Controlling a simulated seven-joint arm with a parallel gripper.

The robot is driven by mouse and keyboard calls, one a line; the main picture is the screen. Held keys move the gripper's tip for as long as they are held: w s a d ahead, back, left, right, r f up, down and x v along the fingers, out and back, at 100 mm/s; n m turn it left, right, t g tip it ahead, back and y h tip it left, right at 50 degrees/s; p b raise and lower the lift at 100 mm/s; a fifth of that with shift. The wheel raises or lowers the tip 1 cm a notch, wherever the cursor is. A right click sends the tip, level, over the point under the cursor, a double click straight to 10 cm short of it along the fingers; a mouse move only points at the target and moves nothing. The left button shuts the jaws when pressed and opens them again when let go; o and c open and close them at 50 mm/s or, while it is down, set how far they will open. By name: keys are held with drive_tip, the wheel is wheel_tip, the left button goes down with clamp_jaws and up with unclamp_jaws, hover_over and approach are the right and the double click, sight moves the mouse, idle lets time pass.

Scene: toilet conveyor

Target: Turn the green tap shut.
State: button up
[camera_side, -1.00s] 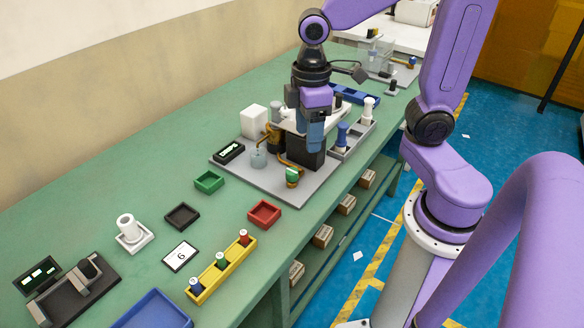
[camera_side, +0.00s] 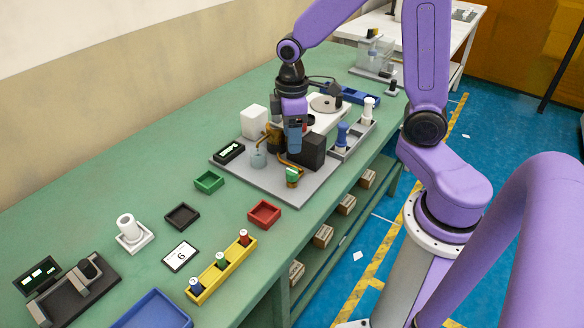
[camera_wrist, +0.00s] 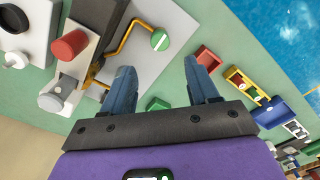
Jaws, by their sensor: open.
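The green tap (camera_side: 292,174) is a round green knob with a white stripe at the end of a brass pipe, at the front edge of the grey base plate. It also shows in the wrist view (camera_wrist: 160,40), where the stripe runs diagonally across it. My gripper (camera_side: 294,150) points down over the plate, behind the tap and between the brass pipework and a black block. In the wrist view my gripper (camera_wrist: 163,78) has its two blue fingers wide apart with nothing between them, and the tap lies beyond them, apart from both.
The black block (camera_side: 313,150) stands close on the right, and a white block (camera_side: 254,121) stands to the left. A red cylinder (camera_wrist: 70,45) shows beside the pipe. A red tray (camera_side: 264,214) and a green tray (camera_side: 209,181) lie on the green bench nearby.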

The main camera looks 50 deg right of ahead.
sight(292, 171)
wheel_tip(292, 171, down, 11)
drive_tip(key=shift+r, duration=0.2)
idle(0.3)
drive_tip(key=c, duration=1)
drive_tip(key=shift+c, duration=0.2)
